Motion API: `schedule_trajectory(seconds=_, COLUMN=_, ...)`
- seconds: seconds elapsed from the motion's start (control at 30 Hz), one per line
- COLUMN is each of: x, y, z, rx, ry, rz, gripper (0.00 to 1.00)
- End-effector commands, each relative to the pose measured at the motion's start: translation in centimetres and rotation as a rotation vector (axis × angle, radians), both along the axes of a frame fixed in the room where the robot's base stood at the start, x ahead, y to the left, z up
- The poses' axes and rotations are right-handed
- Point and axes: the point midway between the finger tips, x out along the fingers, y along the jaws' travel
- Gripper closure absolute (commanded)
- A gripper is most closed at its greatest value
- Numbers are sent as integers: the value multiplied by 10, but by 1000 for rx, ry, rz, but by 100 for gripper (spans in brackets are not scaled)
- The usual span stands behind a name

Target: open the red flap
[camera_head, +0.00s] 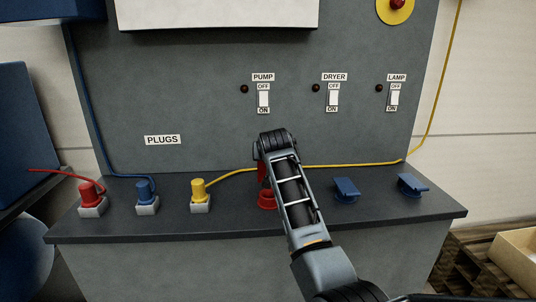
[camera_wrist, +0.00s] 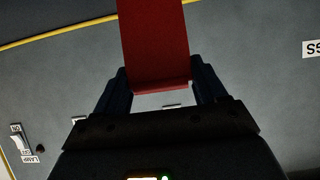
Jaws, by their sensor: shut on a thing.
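The red flap (camera_head: 261,172) stands up from a red round socket base (camera_head: 267,201) on the dark counter, in the middle of the head view. It looks roughly upright, but my arm hides much of it. In the wrist view the red flap (camera_wrist: 155,40) runs down from the top edge to between my fingers. My gripper (camera_wrist: 158,78) is shut on it, with one dark finger at each side. In the head view my gripper is mostly hidden behind my wrist.
Red (camera_head: 90,194), blue (camera_head: 146,192) and yellow (camera_head: 199,191) plugs with cables sit in sockets on the left. Two blue flaps (camera_head: 346,187) (camera_head: 411,183) are on the right. Switches for pump (camera_head: 263,98), dryer (camera_head: 333,97) and lamp (camera_head: 395,96) are on the panel. A yellow cable (camera_head: 350,164) runs behind.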

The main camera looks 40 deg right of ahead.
Motion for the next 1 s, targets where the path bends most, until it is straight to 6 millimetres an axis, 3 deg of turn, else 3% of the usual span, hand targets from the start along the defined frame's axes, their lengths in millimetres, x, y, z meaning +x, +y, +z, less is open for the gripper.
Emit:
schedule_trajectory(seconds=0.17, x=0, y=0, z=-1, rx=1, ry=0, rz=0, gripper=84)
schedule_trajectory(seconds=0.2, x=0, y=0, z=-1, rx=2, ry=1, rz=0, gripper=28)
schedule_trajectory(seconds=0.43, x=0, y=0, z=-1, rx=1, ry=2, rz=0, gripper=6)
schedule_trajectory(seconds=0.77, x=-2, y=2, z=0, rx=1, ry=2, rz=0, gripper=4)
schedule_trajectory(seconds=1.0, x=-22, y=15, z=12, rx=0, ry=1, rz=1, gripper=4)
